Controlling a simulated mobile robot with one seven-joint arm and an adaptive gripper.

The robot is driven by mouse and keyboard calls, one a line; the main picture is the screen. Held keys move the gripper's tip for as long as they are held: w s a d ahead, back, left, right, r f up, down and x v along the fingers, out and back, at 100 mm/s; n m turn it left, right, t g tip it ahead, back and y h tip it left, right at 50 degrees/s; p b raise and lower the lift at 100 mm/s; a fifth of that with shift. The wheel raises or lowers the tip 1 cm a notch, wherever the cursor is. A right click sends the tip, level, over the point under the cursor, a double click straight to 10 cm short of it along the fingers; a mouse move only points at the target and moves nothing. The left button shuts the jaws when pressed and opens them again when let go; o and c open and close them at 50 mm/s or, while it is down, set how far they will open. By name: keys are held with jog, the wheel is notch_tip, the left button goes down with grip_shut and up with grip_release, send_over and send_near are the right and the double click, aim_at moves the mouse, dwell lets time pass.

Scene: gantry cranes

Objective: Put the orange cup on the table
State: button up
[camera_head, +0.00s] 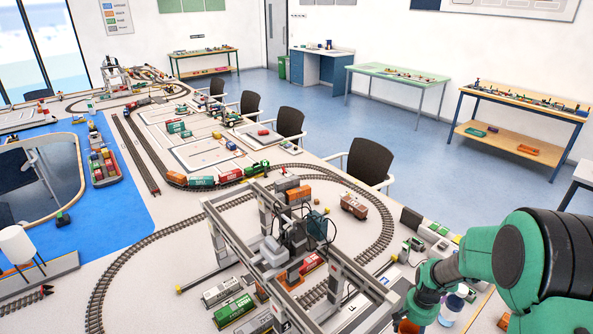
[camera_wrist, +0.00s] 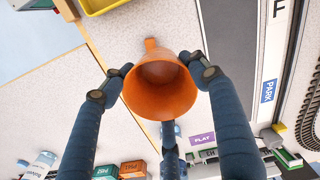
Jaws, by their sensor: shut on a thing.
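The orange cup (camera_wrist: 160,92) is in the middle of the wrist view, with its open mouth facing the camera and a small handle at its upper side. My gripper (camera_wrist: 157,74) is shut on it, with dark blue fingers at its left and right and another below. In the head view a bit of the orange cup (camera_head: 408,326) shows at the bottom edge, below my green and black arm; the gripper is mostly hidden there. The long table (camera_head: 185,262) carries a model railway. I cannot tell whether the cup touches a surface.
A gantry crane model (camera_head: 290,235) stands left of my arm, with train track (camera_head: 110,270) around it. A bottle (camera_head: 452,308) stands close to my arm. In the wrist view a yellow tray (camera_wrist: 103,5) is at the top and small containers (camera_wrist: 132,168) are at the bottom.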

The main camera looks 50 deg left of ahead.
jog(key=shift+a, duration=0.1)
dwell(0.7)
jog(key=w+a+f, duration=0.1)
jog(key=w+a, duration=0.8)
jog(key=w, duration=0.4)
jog(key=shift+f, duration=0.3)
jog(key=shift+f+b, duration=0.35)
jog(key=shift+f, duration=1.4)
jog(key=shift+f, duration=0.1)
jog(key=o, duration=1.3)
jog(key=shift+c, duration=0.2)
